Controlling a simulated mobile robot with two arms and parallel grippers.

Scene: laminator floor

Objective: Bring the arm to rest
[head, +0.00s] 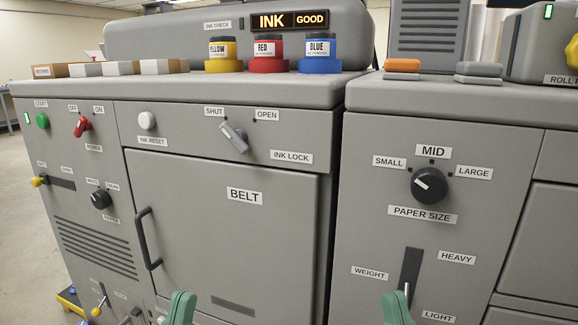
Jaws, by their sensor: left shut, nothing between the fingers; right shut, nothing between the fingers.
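My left gripper (181,308) shows as a green tip at the bottom edge, in front of the belt door (240,220). It is shut and empty. My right gripper (397,308) shows as a green tip at the bottom edge, near the weight slider (410,275). It is shut and empty, and I cannot tell whether it touches the slider. Most of both grippers and the arms lie below the picture.
The grey machine fills the view. It has a paper size knob (429,185), an ink lock handle (234,137), a red power switch (82,126) and a door handle (148,238). Yellow (223,55), red (268,53) and blue (320,53) ink jars stand on top.

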